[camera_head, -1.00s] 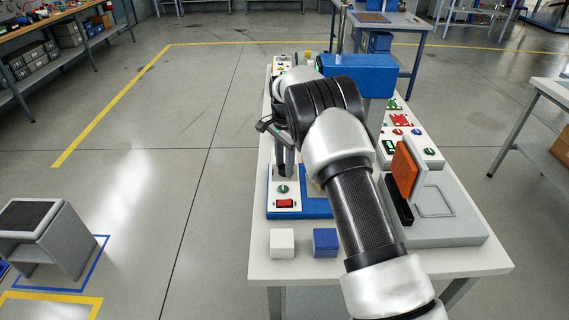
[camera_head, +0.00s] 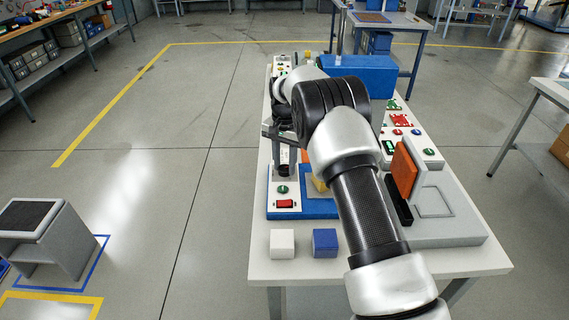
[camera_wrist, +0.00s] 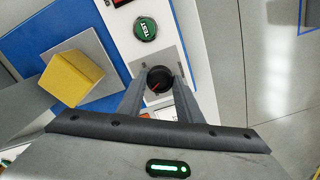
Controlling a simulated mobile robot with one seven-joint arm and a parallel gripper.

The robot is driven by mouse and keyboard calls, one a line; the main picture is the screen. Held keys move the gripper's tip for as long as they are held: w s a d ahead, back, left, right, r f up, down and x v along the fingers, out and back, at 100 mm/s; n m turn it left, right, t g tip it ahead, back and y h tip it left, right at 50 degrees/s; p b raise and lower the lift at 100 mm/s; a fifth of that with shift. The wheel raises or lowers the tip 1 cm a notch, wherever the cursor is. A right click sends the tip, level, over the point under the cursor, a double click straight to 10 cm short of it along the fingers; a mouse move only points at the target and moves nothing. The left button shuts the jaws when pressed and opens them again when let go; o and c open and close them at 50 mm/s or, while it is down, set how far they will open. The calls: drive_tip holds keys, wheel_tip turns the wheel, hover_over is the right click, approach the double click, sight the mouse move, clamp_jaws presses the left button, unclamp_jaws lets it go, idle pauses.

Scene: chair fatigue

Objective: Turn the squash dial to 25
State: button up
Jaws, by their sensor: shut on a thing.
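The squash dial (camera_wrist: 159,79) is a round black knob with a red pointer line, on a white control panel (camera_wrist: 203,50) in the wrist view. The pointer slants to the lower left there; I cannot read any scale numbers. My gripper (camera_wrist: 160,82) is shut on the dial, one finger on each side.
A red switch (camera_head: 284,204) sits at the panel's near end. A yellow block (camera_wrist: 71,78) stands on a grey plate on the blue base. A white cube (camera_head: 282,243) and a blue cube (camera_head: 325,242) lie at the table's front. An orange pad (camera_head: 404,171) stands right of my arm.

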sight(285, 168)
drive_tip(key=n, duration=0.6)
drive_tip(key=shift+n, duration=0.4)
idle(0.3)
drive_tip(key=o, duration=1)
drive_tip(key=shift+o, duration=0.2)
drive_tip(key=shift+r, duration=0.15)
wheel_tip(285, 168, up, 17)
drive_tip(key=p, duration=0.1)
drive_tip(key=shift+r, duration=0.1)
